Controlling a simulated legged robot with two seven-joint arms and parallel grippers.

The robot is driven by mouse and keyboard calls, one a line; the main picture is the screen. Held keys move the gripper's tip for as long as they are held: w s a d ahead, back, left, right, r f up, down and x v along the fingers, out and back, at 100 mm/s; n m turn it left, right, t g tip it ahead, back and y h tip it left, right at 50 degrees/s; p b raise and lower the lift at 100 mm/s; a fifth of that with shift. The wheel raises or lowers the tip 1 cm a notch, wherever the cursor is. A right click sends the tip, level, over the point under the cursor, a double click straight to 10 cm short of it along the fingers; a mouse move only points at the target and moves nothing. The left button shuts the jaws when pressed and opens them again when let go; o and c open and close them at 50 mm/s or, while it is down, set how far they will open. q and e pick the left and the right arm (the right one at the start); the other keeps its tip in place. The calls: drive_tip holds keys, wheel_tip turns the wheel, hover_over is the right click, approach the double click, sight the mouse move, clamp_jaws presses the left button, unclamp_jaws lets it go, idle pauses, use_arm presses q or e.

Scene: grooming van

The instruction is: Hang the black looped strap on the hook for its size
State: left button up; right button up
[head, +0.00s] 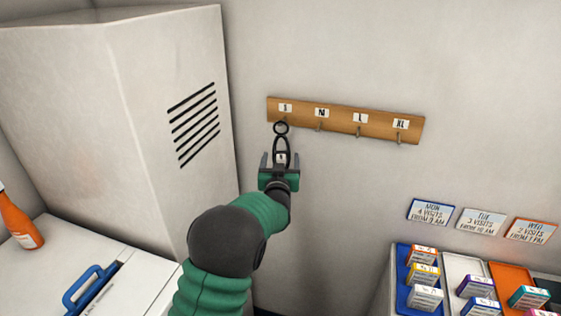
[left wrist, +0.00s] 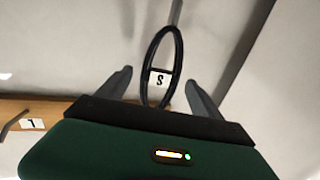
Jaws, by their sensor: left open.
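The black looped strap (head: 275,147) is upright below the S label (head: 285,108) on the wooden hook board (head: 340,120). Its small top ring overlaps the place of the S hook, which it hides; it appears to hang there. A white tag marked S (left wrist: 160,79) is on the strap. My left gripper (head: 280,158) is open just below the board, with its fingers on either side of the strap's lower loop. In the left wrist view the strap (left wrist: 144,65) stands between the spread fingers, with gaps on both sides. My right gripper is not in view.
The M hook (head: 319,127), L hook (head: 358,132) and XL hook (head: 401,139) are bare. A vented white cabinet (head: 165,70) stands left of the board. An orange bottle (head: 20,222) is at far left. Coloured trays with small boxes (head: 425,298) are at lower right.

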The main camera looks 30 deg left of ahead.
use_arm(q)
drive_tip(key=b+v, duration=0.3)
drive_tip(key=v, duration=1.4)
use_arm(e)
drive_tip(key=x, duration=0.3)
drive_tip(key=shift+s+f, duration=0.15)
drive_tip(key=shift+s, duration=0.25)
use_arm(q)
drive_tip(key=s+d+f+m+g+h, duration=0.2)
drive_tip(key=s+d+f+g+h, duration=0.15)
drive_tip(key=d+f, duration=0.4)
drive_tip(key=s+d+f+m+g+h, duration=0.2)
drive_tip(key=s+d+f+g+h, duration=0.15)
drive_tip(key=f, duration=0.65)
drive_tip(key=s+d+f+g, duration=0.1)
drive_tip(key=s+f+g, duration=0.2)
drive_tip(key=s, duration=0.3)
drive_tip(key=s+d+f+m+g+h, duration=0.1)
drive_tip(key=s+f+g, duration=0.2)
drive_tip(key=s, duration=0.4)
drive_tip(key=shift+s+d+f+m, duration=0.3)
drive_tip(key=shift+s+d+f, duration=0.05)
